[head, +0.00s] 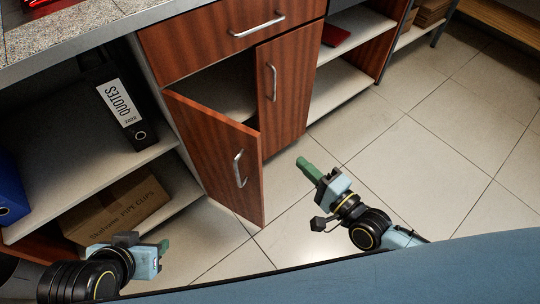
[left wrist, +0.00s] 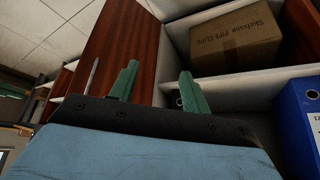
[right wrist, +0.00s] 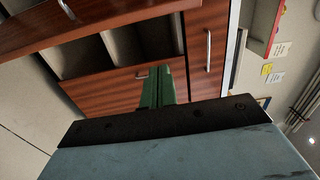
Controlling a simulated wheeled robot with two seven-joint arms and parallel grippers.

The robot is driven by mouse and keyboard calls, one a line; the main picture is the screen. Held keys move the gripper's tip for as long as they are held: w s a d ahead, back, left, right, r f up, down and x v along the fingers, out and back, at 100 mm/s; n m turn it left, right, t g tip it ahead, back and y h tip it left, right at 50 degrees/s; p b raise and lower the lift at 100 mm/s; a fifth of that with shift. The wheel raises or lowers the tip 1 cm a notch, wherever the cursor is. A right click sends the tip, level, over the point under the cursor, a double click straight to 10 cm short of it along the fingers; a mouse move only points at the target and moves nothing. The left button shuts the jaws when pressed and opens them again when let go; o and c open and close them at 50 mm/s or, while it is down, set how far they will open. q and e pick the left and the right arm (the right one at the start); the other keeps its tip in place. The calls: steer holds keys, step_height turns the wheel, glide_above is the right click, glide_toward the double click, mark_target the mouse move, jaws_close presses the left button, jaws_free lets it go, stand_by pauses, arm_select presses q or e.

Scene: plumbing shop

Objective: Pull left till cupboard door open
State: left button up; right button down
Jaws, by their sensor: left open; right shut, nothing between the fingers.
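The left cupboard door (head: 215,150) is swung outward, and the dark inside shows behind its top edge. Its metal bar handle (head: 240,168) is on the outer face. The right cupboard door (head: 282,90) is shut, with its own bar handle (head: 271,82). My left gripper (head: 163,247) is open and empty, low at the left and apart from the left door. In the left wrist view the door (left wrist: 115,40) and its handle (left wrist: 92,75) are beyond the spread green fingers. My right gripper (head: 304,166) is shut and empty, right of the left door's free edge and not touching it.
A drawer (head: 230,30) is above the doors. Open shelves at the left hold a QUOTES binder (head: 122,105), a cardboard box (head: 115,212) and a blue binder (head: 8,190). Tiled floor (head: 410,165) is clear at the right.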

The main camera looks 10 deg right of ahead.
steer(key=b+x, duration=0.3)
steer(key=x, duration=0.7)
arm_select(q)
steer(key=w+d+r+t+h, duration=0.3)
steer(key=w+d+r+t, duration=0.2)
steer(key=w+r+t, duration=0.4)
steer(key=shift+w+r+m, duration=0.15)
steer(key=shift+r+m, duration=0.15)
steer(key=shift+r, duration=0.5)
arm_select(e)
steer(key=shift+s+a, duration=1.35)
steer(key=shift+s, duration=0.15)
